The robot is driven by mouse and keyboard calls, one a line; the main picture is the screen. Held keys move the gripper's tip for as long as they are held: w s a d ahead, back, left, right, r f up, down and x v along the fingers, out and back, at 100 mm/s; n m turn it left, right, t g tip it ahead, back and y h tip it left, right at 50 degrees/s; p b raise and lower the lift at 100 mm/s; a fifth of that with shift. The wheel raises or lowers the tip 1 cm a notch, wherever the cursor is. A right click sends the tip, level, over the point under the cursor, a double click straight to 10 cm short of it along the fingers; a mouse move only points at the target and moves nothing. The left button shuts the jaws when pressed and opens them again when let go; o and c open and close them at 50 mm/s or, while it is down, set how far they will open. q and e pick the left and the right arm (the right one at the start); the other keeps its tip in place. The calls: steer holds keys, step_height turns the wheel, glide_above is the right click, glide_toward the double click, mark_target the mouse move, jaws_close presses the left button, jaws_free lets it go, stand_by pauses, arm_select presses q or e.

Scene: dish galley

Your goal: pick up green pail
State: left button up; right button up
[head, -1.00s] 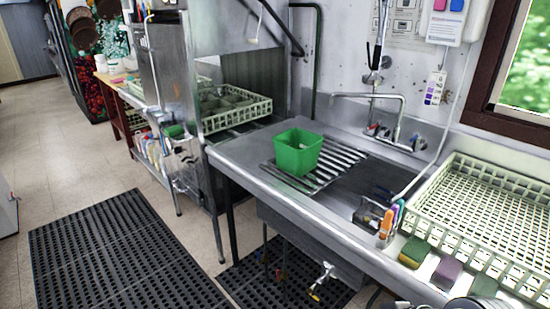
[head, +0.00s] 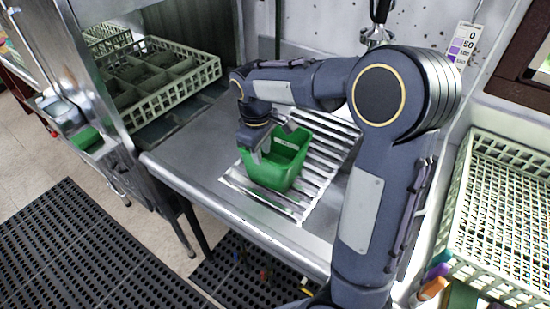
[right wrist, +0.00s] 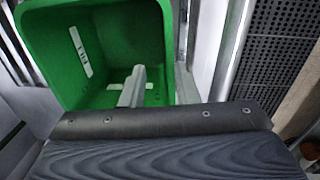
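The green pail (head: 285,171) stands upright on the ribbed metal rack beside the sink. It looks empty, with a small pale label on an inner wall. In the right wrist view the pail (right wrist: 110,40) fills the upper left. My right gripper (head: 262,148) is down at the pail's rim on its left side. In the right wrist view its fingers (right wrist: 160,84) are apart: one is inside the pail and the other is outside, with the wall between them. A gap shows between the inner finger and the wall. My left gripper is out of view.
A divided pale dish rack (head: 165,85) stands to the left on the metal counter. An empty pale rack (head: 500,215) lies at the right. My right arm hides the sink and most of the tap. Black mats (head: 75,245) cover the floor.

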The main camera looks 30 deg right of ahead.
mark_target(260, 169)
steer(key=f, duration=0.5)
steer(key=shift+a+f+p, duration=0.2)
steer(key=shift+p, duration=0.2)
jaws_close()
